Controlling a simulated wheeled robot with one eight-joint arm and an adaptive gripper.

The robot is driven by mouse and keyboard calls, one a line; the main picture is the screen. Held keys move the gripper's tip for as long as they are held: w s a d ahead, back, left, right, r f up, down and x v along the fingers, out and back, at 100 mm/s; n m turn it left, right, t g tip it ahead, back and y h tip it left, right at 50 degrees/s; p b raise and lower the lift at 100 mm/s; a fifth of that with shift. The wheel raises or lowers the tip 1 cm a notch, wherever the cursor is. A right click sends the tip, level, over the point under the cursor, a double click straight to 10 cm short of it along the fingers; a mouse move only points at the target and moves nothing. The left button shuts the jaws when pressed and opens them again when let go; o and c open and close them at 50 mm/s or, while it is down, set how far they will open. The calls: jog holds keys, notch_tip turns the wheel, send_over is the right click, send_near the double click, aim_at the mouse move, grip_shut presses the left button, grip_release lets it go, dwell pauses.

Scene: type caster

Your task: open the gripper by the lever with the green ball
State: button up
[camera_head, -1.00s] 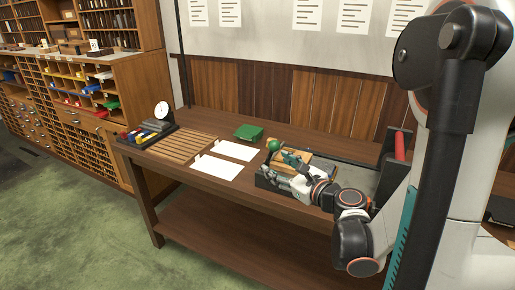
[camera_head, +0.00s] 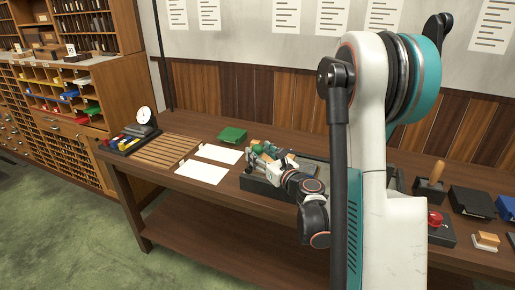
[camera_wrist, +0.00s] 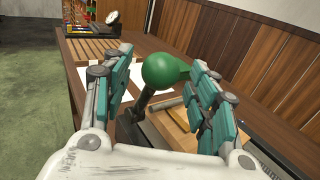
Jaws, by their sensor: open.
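The green ball (camera_wrist: 163,70) sits on a dark lever (camera_wrist: 143,103) that slants up from the bench in the wrist view. My gripper (camera_wrist: 162,64) is open, with one teal-padded finger on each side of the ball. The ball lies between the fingers near their tips, and I see a gap on its left side. On its right it comes close to the other finger; I cannot tell if they touch. In the head view my gripper (camera_head: 262,153) is over the dark device (camera_head: 257,185), hiding most of the ball and lever.
A wooden block (camera_wrist: 178,122) lies below the ball. A red button box (camera_head: 436,222) and dark boxes stand at the right.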

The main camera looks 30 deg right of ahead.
jog(key=shift+w+a, duration=0.1)
jog(key=shift+w, duration=0.95)
grip_shut()
